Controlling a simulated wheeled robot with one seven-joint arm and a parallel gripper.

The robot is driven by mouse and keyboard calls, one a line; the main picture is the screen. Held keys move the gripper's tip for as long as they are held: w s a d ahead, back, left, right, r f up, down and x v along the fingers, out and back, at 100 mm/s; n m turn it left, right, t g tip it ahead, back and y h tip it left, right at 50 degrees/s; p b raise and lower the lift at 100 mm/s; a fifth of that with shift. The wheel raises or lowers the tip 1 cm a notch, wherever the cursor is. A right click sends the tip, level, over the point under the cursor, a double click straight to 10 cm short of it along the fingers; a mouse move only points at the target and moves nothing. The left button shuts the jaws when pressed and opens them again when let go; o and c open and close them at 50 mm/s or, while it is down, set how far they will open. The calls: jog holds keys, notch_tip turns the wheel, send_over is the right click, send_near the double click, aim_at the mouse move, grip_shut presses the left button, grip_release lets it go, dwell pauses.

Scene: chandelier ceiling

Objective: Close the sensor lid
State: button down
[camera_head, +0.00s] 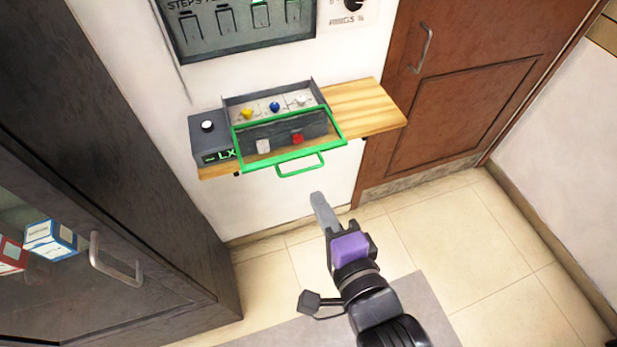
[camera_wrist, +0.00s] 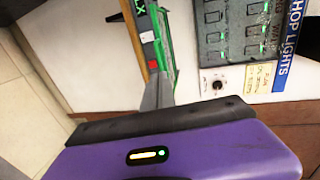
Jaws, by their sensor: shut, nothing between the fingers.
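The sensor box (camera_head: 272,132) sits on a wooden wall shelf, with a small dark unit marked LX (camera_head: 207,138) at its left. Its lid (camera_head: 340,132) is a clear panel with a green frame and a green handle (camera_head: 301,166). The lid hangs out at the front, and the box's top with yellow, blue and white knobs lies uncovered. My gripper (camera_head: 318,197) is shut and empty, below and in front of the handle, apart from it in the head view. In the wrist view the shut fingers (camera_wrist: 158,92) overlap the green frame (camera_wrist: 165,50); contact cannot be told.
The wooden shelf (camera_head: 365,107) is bare at its right end. A switch panel (camera_head: 240,25) is on the wall above. A dark cabinet (camera_head: 130,130) with a metal handle stands at left, a brown door (camera_head: 460,80) at right.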

jog(key=p, duration=0.1)
send_near(288, 135)
jog(key=shift+s+d+f, duration=0.1)
jog(key=shift+s+f, duration=0.15)
jog(key=shift+s, duration=0.3)
jog(key=shift+s+d+f, duration=0.15)
jog(key=shift+s+f, duration=0.1)
jog(key=shift+s, duration=0.35)
jog(key=shift+s+d+f, duration=0.1)
jog(key=shift+s+f, duration=0.15)
jog(key=shift+s, duration=0.3)
jog(key=shift+w, duration=0.15)
jog(key=x, duration=0.3)
jog(key=r+b+x, duration=0.1)
jog(key=x, duration=0.3)
jog(key=r+b+x, duration=0.1)
jog(key=x, duration=0.3)
jog(key=shift+w, duration=0.2)
jog(key=shift+w+r, duration=0.2)
jog(key=shift+r, duration=0.1)
